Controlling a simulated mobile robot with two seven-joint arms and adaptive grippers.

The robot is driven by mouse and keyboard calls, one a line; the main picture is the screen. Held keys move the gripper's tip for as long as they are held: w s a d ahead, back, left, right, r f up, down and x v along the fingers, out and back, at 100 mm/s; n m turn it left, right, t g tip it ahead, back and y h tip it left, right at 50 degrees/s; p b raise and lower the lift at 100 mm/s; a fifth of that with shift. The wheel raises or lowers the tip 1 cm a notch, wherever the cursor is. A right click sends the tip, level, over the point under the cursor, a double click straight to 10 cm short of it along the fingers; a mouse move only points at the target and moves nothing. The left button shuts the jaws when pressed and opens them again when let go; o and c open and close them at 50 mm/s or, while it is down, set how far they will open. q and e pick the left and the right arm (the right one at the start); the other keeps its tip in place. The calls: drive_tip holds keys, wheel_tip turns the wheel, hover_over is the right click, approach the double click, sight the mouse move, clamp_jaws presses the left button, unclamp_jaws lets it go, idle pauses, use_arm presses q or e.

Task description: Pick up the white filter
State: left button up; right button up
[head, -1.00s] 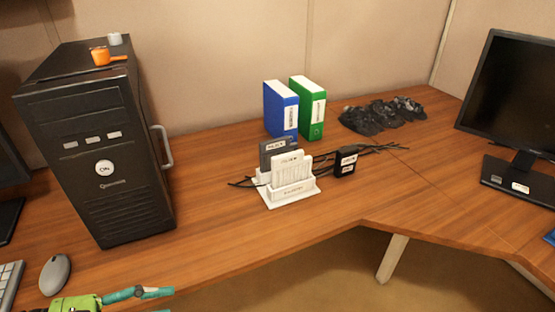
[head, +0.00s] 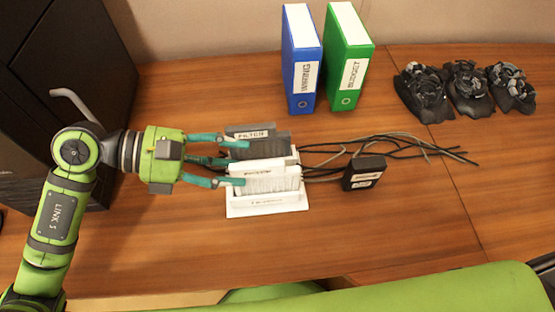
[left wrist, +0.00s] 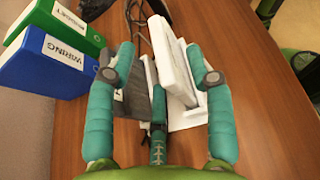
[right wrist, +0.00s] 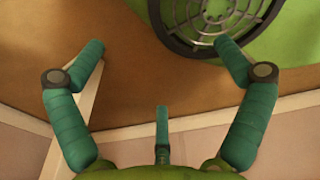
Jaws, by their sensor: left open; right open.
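The white filter (head: 266,178) stands upright in a white holder (head: 265,204) on the desk, with a dark grey filter (head: 268,140) behind it. My left gripper (head: 230,162) is open at the left end of both filters. In the left wrist view, the white filter (left wrist: 176,58) and grey filter (left wrist: 130,98) lie between its spread outer fingers (left wrist: 160,76). One finger is beside the white filter's outer face; the middle finger is near the gap between the filters. Contact cannot be told. My right gripper (right wrist: 162,62) is open and empty, away from the desk top.
Blue (head: 303,62) and green (head: 348,62) binders stand behind the holder. Dark cables (head: 400,150) and a small black box (head: 363,173) lie to its right. Black crumpled items (head: 466,88) sit at the back right. A black computer tower (head: 95,60) stands left.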

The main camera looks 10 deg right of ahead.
sight(262, 165)
use_arm(q)
drive_tip(key=p+x, duration=0.1)
drive_tip(key=x, duration=0.2)
drive_tip(key=shift+p+x, duration=0.3)
drive_tip(key=shift+x, duration=0.8)
drive_tip(key=shift+w+d+f, duration=0.1)
drive_tip(key=shift+d+f, duration=0.15)
clamp_jaws()
drive_tip(key=shift+r, duration=0.1)
use_arm(e)
drive_tip(key=shift+s+a+r, duration=0.2)
drive_tip(key=shift+s+r, duration=0.25)
drive_tip(key=shift+s, duration=0.25)
drive_tip(key=shift+s+a+r, duration=0.15)
drive_tip(key=shift+s+r, duration=0.25)
drive_tip(key=shift+s, duration=0.25)
